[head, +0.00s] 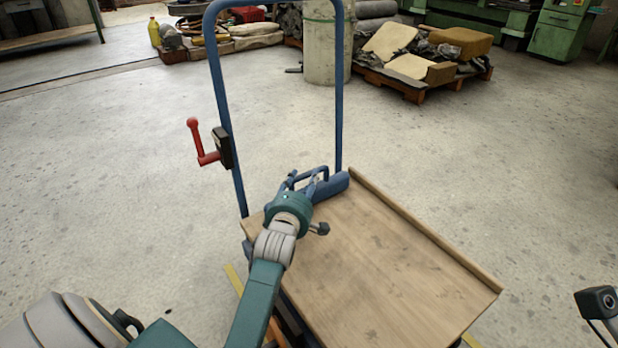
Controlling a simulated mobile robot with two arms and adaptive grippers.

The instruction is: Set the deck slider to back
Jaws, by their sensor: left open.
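A platform trolley has a bare wooden deck (375,265) and a tall blue push handle (339,95). A blue bar (330,188), perhaps the deck slider, lies across the deck at its handle end. My left gripper (305,179) is open over that end, with its fingers pointing away from me. It overlaps the left part of the bar in the picture, and I cannot tell whether they touch. The wrist hides part of the bar. My right gripper is not in view.
A red crank lever (203,145) sticks out from a black block on the handle's left post. A raised wooden edge (425,228) runs along the deck's right side. A loaded pallet (420,90) and a pillar (322,45) stand behind.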

